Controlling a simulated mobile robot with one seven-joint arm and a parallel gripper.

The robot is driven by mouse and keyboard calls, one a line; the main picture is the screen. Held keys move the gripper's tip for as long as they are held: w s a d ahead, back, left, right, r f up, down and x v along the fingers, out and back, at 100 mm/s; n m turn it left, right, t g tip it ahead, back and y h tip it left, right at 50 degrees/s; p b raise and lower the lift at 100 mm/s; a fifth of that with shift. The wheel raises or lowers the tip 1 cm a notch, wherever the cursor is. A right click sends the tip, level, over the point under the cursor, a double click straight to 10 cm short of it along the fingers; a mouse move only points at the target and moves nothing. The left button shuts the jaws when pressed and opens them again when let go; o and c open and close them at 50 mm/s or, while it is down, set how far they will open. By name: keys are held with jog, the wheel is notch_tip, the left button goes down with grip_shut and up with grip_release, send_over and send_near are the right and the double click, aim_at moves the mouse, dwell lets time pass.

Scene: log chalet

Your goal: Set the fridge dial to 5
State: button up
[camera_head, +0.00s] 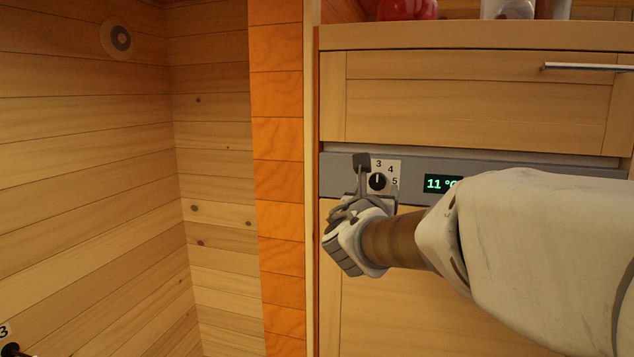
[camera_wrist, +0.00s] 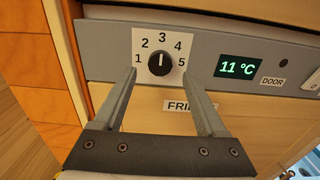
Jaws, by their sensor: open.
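The fridge dial (camera_wrist: 159,63) is a round black knob on a white plate numbered 1 to 5, set in a grey panel. Its white pointer line stands upright, toward the 3. The dial also shows in the head view (camera_head: 377,182), partly framed by my gripper. My gripper (camera_wrist: 160,92) is open, its two fingers spread to the lower left and lower right of the dial, with nothing between them. The fingers reach toward the panel; whether they touch it I cannot tell. In the head view my gripper (camera_head: 376,182) hides the plate's left side.
A green display (camera_wrist: 239,67) reading 11 °C sits right of the dial. A partly hidden fridge label (camera_wrist: 184,106) is below it, and a DOOR label (camera_wrist: 273,81) further right. A drawer with a metal handle (camera_head: 588,67) is above. A wooden wall stands at left.

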aim_at(378, 181)
jog(key=shift+x, duration=1.45)
grip_shut()
